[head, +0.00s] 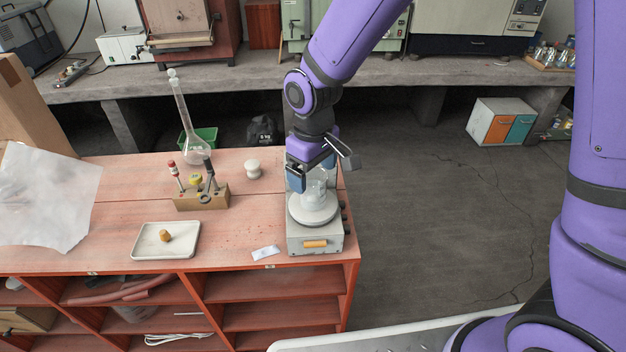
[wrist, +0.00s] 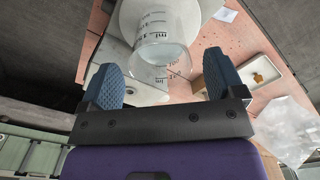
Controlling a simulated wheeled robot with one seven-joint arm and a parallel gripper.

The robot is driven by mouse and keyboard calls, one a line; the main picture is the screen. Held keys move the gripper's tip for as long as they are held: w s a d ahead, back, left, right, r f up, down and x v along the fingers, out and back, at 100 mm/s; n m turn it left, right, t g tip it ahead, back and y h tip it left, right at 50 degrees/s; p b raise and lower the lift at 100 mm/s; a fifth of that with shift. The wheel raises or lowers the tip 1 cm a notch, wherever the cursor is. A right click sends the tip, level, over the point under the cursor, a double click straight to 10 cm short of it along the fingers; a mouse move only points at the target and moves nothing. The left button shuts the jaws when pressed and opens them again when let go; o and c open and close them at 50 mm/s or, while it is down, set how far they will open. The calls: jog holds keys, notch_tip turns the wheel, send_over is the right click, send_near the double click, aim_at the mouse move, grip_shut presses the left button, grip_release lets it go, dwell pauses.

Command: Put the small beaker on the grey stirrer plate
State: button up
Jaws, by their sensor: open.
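The small beaker (head: 317,189) is clear glass with dark markings and stands upright on the round top of the grey stirrer plate (head: 313,221), at the right end of the red bench. My gripper (head: 310,176) is just above and behind the beaker and partly covers it in the head view. In the wrist view my gripper (wrist: 162,80) has its two blue fingers wide apart. The beaker (wrist: 165,40) shows beyond and between them, with nothing clamped. The pale round plate (wrist: 127,22) shows behind the glass. Whether a finger touches the beaker cannot be told.
A white stopper-like piece (head: 253,169), a wooden block with tools (head: 202,200), a long-necked flask (head: 194,148) and a white tray (head: 150,250) with a small brown piece stand left of the stirrer. A paper label (head: 265,252) lies near the front edge. Open floor lies right.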

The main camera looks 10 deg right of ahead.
notch_tip(320, 180, up, 9)
jog(key=s+d+r+m+t, duration=0.1)
jog(key=s+d+r+m, duration=0.15)
jog(key=d+r, duration=0.45)
jog(key=s+d+r+m+t, duration=0.2)
jog(key=s+d+r, duration=0.2)
jog(key=d, duration=0.4)
jog(key=s+d+r+m+t, duration=0.2)
jog(key=s+d+r+m, duration=0.1)
jog(key=s+d, duration=0.6)
jog(key=s+m, duration=0.1)
jog(key=s, duration=0.2)
jog(key=shift+d+r, duration=0.3)
jog(key=shift+r, duration=0.05)
